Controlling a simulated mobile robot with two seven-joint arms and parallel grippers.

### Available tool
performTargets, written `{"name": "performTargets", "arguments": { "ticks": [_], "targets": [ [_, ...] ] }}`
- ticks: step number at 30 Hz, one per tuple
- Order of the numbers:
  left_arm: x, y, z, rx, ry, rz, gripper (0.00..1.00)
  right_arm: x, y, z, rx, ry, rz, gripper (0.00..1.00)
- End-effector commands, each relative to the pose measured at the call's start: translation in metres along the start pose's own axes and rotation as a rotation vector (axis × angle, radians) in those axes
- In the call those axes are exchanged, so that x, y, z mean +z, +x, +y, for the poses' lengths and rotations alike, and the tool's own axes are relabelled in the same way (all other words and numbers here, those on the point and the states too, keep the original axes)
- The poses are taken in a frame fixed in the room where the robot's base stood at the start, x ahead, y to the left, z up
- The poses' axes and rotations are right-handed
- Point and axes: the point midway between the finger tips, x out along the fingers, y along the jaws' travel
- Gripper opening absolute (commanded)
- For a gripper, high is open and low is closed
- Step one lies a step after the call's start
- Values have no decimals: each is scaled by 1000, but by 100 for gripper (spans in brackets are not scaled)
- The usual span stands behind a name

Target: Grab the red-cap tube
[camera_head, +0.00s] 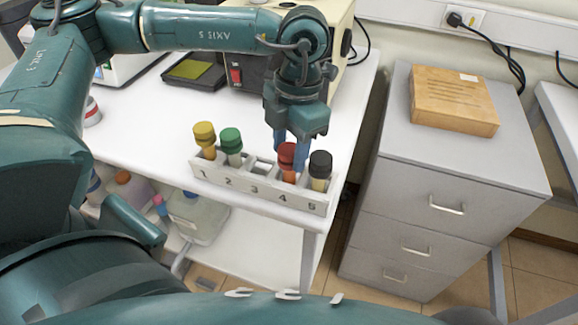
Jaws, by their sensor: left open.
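The red-cap tube (287,157) stands upright in slot 4 of the white numbered rack (231,184), near the front edge of the white table. My left gripper (290,148) points down from above, just behind the red cap. Its blue fingers are apart, with the cap in front of or between them; I cannot tell which. A yellow-cap tube (205,137) stands in slot 1, a green-cap tube (231,143) in slot 2 and a black-cap tube (320,166) in slot 5. Slot 3 is empty. My right gripper is not in view.
A beige machine with a red switch (236,76) stands behind my left gripper. A grey drawer cabinet (456,160) with a wooden block (453,104) stands to the right. Bottles sit on the lower shelf.

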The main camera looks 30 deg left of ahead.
Motion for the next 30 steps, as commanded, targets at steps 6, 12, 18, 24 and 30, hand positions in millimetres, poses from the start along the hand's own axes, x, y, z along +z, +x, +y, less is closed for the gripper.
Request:
{"name": "performTargets", "arguments": {
  "ticks": [6, 12, 18, 24, 30],
  "targets": [
    [0, 0, 0, 0, 0, 0, 30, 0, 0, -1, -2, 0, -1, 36],
    [0, 0, 0, 0, -1, 0, 13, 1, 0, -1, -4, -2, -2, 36],
    [0, -1, 0, 0, -1, 0, 1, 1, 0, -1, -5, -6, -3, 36],
    [0, -3, 0, 0, -1, -1, 1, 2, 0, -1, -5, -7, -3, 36],
    [-2, -30, 0, 1, -1, -5, 1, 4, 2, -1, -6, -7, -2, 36]
  ]
}}
